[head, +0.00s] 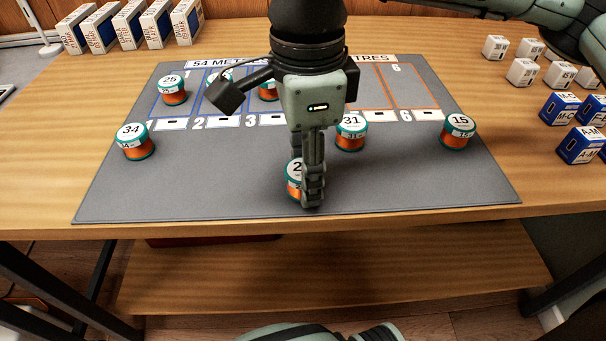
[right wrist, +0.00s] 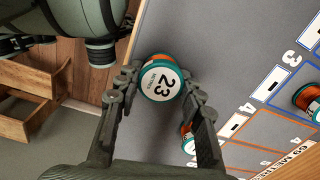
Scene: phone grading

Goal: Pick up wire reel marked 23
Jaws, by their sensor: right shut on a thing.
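The wire reel marked 23 (head: 294,180) has a teal rim, orange wire and a white label. It stands near the front edge of the grey mat (head: 420,190), partly hidden by my right gripper (head: 310,200) in the head view. In the right wrist view the reel's label (right wrist: 161,82) reads 23, and the reel sits between the two fingers of the right gripper (right wrist: 158,90). The right gripper is shut on it. I cannot tell whether the reel is clear of the mat. My left gripper is not in view.
Other reels stand on the mat: 34 (head: 137,141), 25 (head: 173,90), 31 (head: 351,132), close behind the gripper, and 15 (head: 458,131). White boxes (head: 495,47) and blue boxes (head: 560,108) stand at the right; upright boxes (head: 127,25) at the back left. The mat's front is mostly clear.

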